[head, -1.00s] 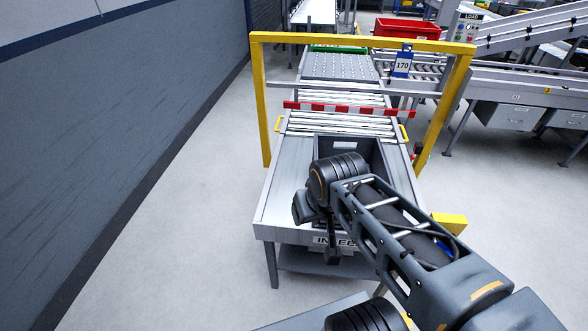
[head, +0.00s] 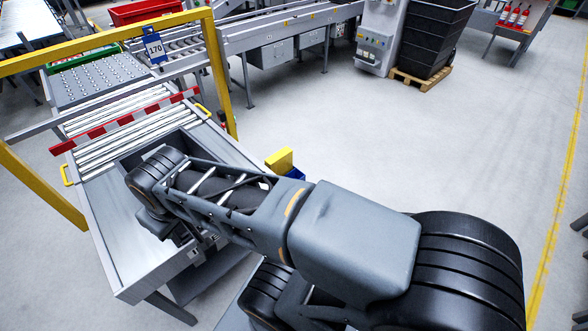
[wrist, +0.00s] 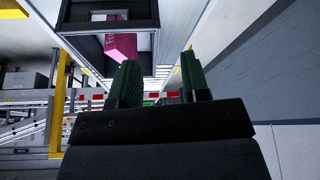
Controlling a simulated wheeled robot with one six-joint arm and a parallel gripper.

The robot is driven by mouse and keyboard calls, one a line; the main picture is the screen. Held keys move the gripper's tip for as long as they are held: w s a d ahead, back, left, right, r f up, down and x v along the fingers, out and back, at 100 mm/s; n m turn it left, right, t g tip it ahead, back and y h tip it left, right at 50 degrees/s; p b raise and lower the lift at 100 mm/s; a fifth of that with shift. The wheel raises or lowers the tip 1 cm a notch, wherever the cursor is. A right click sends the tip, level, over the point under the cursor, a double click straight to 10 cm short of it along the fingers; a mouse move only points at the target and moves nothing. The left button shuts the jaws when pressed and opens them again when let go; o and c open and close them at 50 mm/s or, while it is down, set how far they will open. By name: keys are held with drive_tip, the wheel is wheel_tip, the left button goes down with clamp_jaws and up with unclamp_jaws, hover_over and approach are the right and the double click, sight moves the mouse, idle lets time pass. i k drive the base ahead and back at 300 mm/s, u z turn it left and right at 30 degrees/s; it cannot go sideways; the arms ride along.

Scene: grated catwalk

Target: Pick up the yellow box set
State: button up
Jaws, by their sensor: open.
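My gripper (wrist: 160,78) shows in the wrist view with two dark green fingers apart and nothing between them. In the head view my arm covers most of the gripper over the near end of the conveyor. A yellow block (head: 280,160) with a blue part below it shows just beyond my arm, at the conveyor's right side. I cannot tell whether it is the yellow box set. A dark grey tote (head: 190,142) sits on the conveyor, partly hidden by my arm. In the wrist view the tote (wrist: 70,14) holds a pink box (wrist: 121,46); no yellow box shows inside.
A yellow frame (head: 218,80) stands over the conveyor, with a red-and-white striped bar (head: 125,120) across the rollers. A red bin (head: 145,11) is at the back left. The floor right of the conveyor is open, towards a black bin (head: 436,40) on a pallet.

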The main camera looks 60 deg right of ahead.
sight(281, 163)
drive_tip(key=z, duration=3)
drive_tip(key=i, duration=2.05)
drive_tip(key=u, duration=3)
